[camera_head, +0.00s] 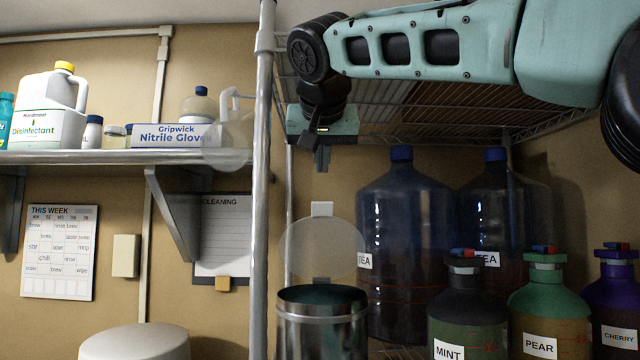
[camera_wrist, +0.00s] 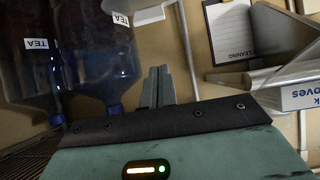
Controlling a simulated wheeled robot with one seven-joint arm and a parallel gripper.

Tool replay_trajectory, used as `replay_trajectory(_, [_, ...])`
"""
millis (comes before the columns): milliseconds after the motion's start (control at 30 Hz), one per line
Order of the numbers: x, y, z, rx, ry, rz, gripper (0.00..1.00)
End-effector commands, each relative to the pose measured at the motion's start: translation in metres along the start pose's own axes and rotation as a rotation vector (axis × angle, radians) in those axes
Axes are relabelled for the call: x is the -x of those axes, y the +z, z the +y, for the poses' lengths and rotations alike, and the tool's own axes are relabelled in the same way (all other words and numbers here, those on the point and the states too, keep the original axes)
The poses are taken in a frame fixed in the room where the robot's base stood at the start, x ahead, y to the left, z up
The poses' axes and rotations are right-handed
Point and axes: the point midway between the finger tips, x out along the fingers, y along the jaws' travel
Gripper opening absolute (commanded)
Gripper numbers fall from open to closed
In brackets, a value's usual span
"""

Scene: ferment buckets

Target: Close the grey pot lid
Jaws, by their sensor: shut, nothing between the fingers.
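The grey metal pot (camera_head: 321,322) stands at the bottom centre of the head view, its mouth open. Its pale see-through lid (camera_head: 320,249) stands upright at the back of the rim, with a light tab (camera_head: 322,209) on top. My gripper (camera_head: 322,165) hangs pointing down above the lid tab, apart from it. Its fingers also show in the wrist view (camera_wrist: 157,74), closed together and empty. A pale piece (camera_wrist: 150,11) at the top of the wrist view may be part of the lid; I cannot tell.
Large blue TEA bottles (camera_head: 405,240) stand right of the pot. MINT (camera_head: 464,310), PEAR (camera_head: 548,310) and CHERRY (camera_head: 615,300) bottles stand in front. A metal rack post (camera_head: 262,200) rises to the left. A wire shelf (camera_head: 430,115) is overhead, near my arm.

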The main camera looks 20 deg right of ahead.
Motion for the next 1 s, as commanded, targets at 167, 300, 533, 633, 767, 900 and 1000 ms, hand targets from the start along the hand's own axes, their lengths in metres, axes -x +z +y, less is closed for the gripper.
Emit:
replay_trajectory(167, [-0.037,-0.003,0.001,0.003,0.004,-0.004,0.00])
replay_trajectory(300, [-0.047,0.008,0.000,0.003,-0.003,-0.003,0.00])
replay_trajectory(533, [-0.040,0.031,-0.001,0.002,-0.002,-0.003,0.00])
replay_trajectory(633, [-0.038,0.035,0.000,0.002,-0.002,-0.001,0.00])
replay_trajectory(767, [-0.038,0.038,0.000,0.000,-0.001,-0.001,0.00])
replay_trajectory(900, [-0.038,0.038,0.000,0.000,-0.001,-0.001,0.00])
replay_trajectory(1000, [-0.038,0.038,0.000,0.000,-0.001,-0.001,0.00])
